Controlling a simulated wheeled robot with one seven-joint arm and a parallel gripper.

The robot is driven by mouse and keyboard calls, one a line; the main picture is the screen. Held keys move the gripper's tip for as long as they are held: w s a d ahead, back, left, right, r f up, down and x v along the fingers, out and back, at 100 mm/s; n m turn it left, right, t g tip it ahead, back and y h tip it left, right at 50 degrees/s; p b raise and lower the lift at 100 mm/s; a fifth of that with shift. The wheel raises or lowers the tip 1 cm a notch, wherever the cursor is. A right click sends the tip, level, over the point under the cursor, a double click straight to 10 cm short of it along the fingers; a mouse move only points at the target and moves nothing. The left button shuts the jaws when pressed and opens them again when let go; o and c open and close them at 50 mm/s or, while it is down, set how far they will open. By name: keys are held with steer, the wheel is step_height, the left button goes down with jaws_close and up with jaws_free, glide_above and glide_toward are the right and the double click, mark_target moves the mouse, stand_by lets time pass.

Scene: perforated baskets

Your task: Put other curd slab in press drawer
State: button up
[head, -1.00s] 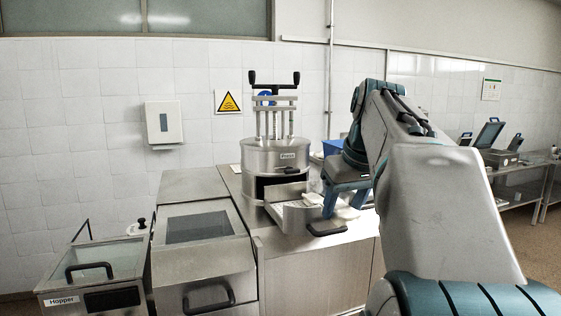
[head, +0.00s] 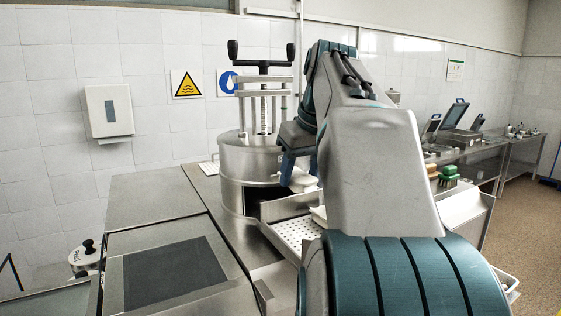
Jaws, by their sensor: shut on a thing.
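The steel press (head: 245,170) stands on the counter with its drawer (head: 290,236) pulled out toward the front right; the drawer floor is perforated. A white curd slab (head: 318,214) is partly visible at the drawer's right side, mostly hidden by my arm. My gripper (head: 296,183) is above the back part of the drawer, close to the press front. It is shut on another white slab (head: 304,184), held above the drawer floor. My arm hides the right end of the drawer.
Steel lids (head: 155,210) cover the counter left of the press. Green and brown brushes (head: 445,175) lie on the right, behind my arm. Steel tables (head: 500,150) with open-lidded boxes stand further back right. A dispenser (head: 109,110) hangs on the tiled wall.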

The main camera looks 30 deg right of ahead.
steer(key=shift+w+f, duration=0.1)
steer(key=shift+w, duration=0.25)
steer(key=shift+s+f, duration=0.25)
steer(key=shift+f, duration=0.55)
steer(key=shift+f+b, duration=3.45)
steer(key=shift+f, duration=0.8)
steer(key=o, duration=1.2)
steer(key=shift+d, duration=0.1)
steer(key=shift+w, duration=0.1)
